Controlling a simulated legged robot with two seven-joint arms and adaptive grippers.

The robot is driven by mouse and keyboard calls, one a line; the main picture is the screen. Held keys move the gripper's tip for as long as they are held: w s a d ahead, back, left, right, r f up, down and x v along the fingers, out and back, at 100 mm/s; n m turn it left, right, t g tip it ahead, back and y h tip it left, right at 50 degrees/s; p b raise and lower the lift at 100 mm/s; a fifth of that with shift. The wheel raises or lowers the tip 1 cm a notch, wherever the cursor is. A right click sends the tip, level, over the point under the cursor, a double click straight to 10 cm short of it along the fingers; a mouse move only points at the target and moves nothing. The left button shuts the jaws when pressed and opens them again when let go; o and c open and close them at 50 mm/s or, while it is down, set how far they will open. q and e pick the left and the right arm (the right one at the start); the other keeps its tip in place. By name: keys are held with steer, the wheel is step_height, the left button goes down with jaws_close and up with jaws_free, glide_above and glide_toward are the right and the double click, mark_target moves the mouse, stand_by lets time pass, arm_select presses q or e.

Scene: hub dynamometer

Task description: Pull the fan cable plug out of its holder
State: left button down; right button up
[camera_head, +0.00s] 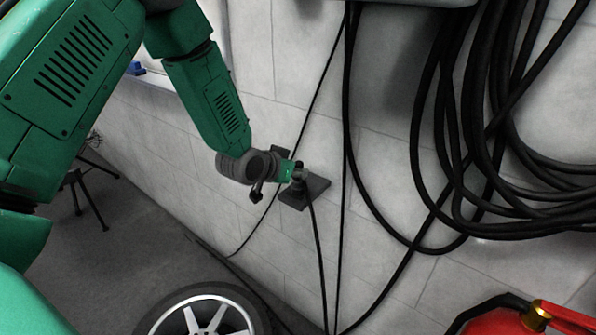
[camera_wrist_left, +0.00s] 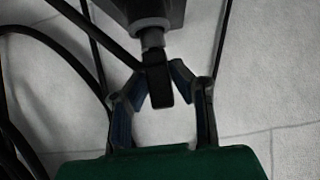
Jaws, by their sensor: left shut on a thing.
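The fan cable plug (camera_head: 300,175) is a small dark piece at the wall holder, with a black cable (camera_head: 318,240) hanging down from it. The holder (camera_head: 316,187) is a dark plate bracket on the wall. My left gripper (camera_head: 294,172) reaches it from the left and is shut on the plug. In the left wrist view the blue-padded fingertips (camera_wrist_left: 161,78) close on both sides of the black plug body (camera_wrist_left: 158,88). A grey collar (camera_wrist_left: 151,30) joins the plug to the dark holder (camera_wrist_left: 145,8). My right gripper is not in view.
Thick coiled black cables (camera_head: 475,130) hang on the wall to the right. Other thin cables run down the wall close to the holder. A wheel (camera_head: 205,318) is at the bottom, a red object (camera_head: 505,320) at bottom right, and a tripod (camera_head: 85,190) at the left.

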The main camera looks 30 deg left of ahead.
mark_target(298, 163)
arm_select(q)
steer(key=shift+r+p, duration=1.6)
steer(key=shift+r, duration=0.4)
steer(key=shift+d, duration=0.1)
